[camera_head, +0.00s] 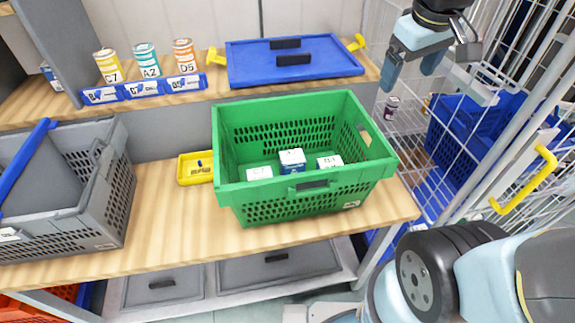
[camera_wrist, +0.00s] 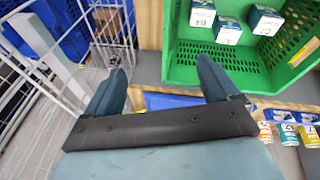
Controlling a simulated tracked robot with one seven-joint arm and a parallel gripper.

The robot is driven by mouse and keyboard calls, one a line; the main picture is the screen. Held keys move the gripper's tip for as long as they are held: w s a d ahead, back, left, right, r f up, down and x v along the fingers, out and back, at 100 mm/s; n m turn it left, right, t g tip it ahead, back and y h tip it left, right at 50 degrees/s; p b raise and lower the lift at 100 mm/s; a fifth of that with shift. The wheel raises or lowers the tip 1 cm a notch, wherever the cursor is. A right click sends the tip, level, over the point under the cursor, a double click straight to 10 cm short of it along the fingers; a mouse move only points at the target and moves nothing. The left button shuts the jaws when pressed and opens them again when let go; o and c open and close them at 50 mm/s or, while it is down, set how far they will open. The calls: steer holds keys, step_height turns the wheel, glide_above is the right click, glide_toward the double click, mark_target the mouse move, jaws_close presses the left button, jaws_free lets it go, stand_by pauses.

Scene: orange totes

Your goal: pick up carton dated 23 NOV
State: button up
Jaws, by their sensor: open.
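Three small white-topped cartons stand inside the green crate (camera_head: 240,187): a left one (camera_head: 259,173), a middle one (camera_head: 292,160) with a blue side showing, and a right one (camera_head: 329,162). Their printed tops are too small for me to read a date, so I cannot tell which is 23 NOV. The wrist view shows the same three cartons (camera_wrist: 228,31) near its top edge, in the crate (camera_wrist: 215,57). My gripper (camera_head: 410,72) is open and empty, above and to the right of the crate. Its two fingers (camera_wrist: 160,68) are spread apart in the wrist view.
A blue tray (camera_head: 300,65) with yellow handles lies on the back shelf beside several labelled cans (camera_head: 145,62). A grey crate (camera_head: 95,205) stands left, a small yellow bin (camera_head: 194,170) between the crates. A white wire cage (camera_head: 500,150) holding a blue crate (camera_head: 455,140) is at right.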

steer(key=w+a+f+n+g, duration=0.1)
steer(key=w+a+f+n, duration=0.3)
steer(key=w+a, duration=0.15)
steer(key=n+g+h, duration=0.1)
steer(key=n+h, duration=0.3)
steer(key=n, duration=0.8)
glide_toward(291, 157)
steer(key=x, duration=0.5)
steer(key=shift+w, duration=0.25)
steer(key=shift+s+x, duration=0.1)
steer(key=shift+x, duration=1.35)
steer(key=shift+s+x, duration=0.15)
steer(key=shift+x, duration=1.25)
steer(key=shift+c, duration=0.4)
steer(key=c, duration=1.2)
steer(key=shift+o, duration=0.2)
